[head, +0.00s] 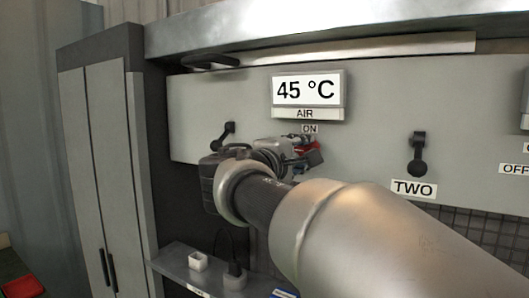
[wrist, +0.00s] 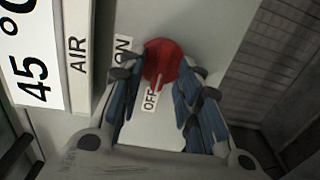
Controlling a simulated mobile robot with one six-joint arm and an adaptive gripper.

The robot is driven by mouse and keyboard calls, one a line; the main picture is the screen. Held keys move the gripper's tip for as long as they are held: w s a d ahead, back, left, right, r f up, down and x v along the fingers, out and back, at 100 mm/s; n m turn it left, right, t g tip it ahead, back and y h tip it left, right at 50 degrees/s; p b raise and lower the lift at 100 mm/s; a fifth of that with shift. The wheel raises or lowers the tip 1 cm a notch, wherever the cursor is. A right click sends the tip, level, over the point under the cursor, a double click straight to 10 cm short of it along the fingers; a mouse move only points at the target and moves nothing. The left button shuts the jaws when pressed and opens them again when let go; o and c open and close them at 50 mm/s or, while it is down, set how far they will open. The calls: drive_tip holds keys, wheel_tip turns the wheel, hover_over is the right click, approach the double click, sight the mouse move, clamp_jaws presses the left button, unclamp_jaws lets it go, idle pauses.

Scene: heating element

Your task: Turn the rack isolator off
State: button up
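The rack isolator is a red round knob (wrist: 162,62) on the grey panel, seen in the wrist view between an ON label (wrist: 122,49) and an OFF label (wrist: 150,99). A pale pointer mark on the knob lies toward OFF. My gripper (wrist: 160,72) has its two blue-padded fingers on either side of the knob, with the tips close to its edges. Whether they press on it I cannot tell. In the head view my gripper (head: 306,150) is at the panel below the AIR display, and only a bit of red shows there.
The AIR display (head: 306,89) reads 45 °C. A black lever (head: 226,134) is left of my gripper, and another black lever (head: 417,155) stands above the TWO label (head: 413,188). A narrow shelf (head: 175,262) with small items runs below. A grey cabinet (head: 105,170) stands at left.

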drive_tip(key=shift+s+a, duration=0.1)
drive_tip(key=v, duration=1.1)
drive_tip(key=shift+s+a, duration=0.2)
drive_tip(key=shift+s, duration=0.15)
drive_tip(key=s+d+f+m+g+y+b, duration=0.1)
drive_tip(key=s+d+f+g, duration=0.1)
drive_tip(key=s+d+f, duration=0.35)
drive_tip(key=s+d+f+m+g+y+b, duration=0.1)
drive_tip(key=s+d+f+m+g, duration=0.15)
drive_tip(key=f, duration=0.55)
drive_tip(key=s+d+f+m+g+y, duration=0.1)
drive_tip(key=s+d+f+g, duration=0.2)
drive_tip(key=d+f, duration=0.25)
drive_tip(key=s+a+f+m+g+y+b, duration=0.1)
drive_tip(key=s+a+f+m+y, duration=0.2)
drive_tip(key=s+f, duration=0.4)
drive_tip(key=s+a+f+m+g+y+b, duration=0.1)
drive_tip(key=s+a+f+m+y, duration=0.1)
drive_tip(key=s+f, duration=0.6)
wheel_tip(320, 180, down, 4)
drive_tip(key=m+y, duration=0.1)
drive_tip(key=y, duration=0.1)
drive_tip(key=shift+s+a+y+b, duration=0.25)
drive_tip(key=shift+a+y+b, duration=0.05)
drive_tip(key=shift+a+b, duration=0.1)
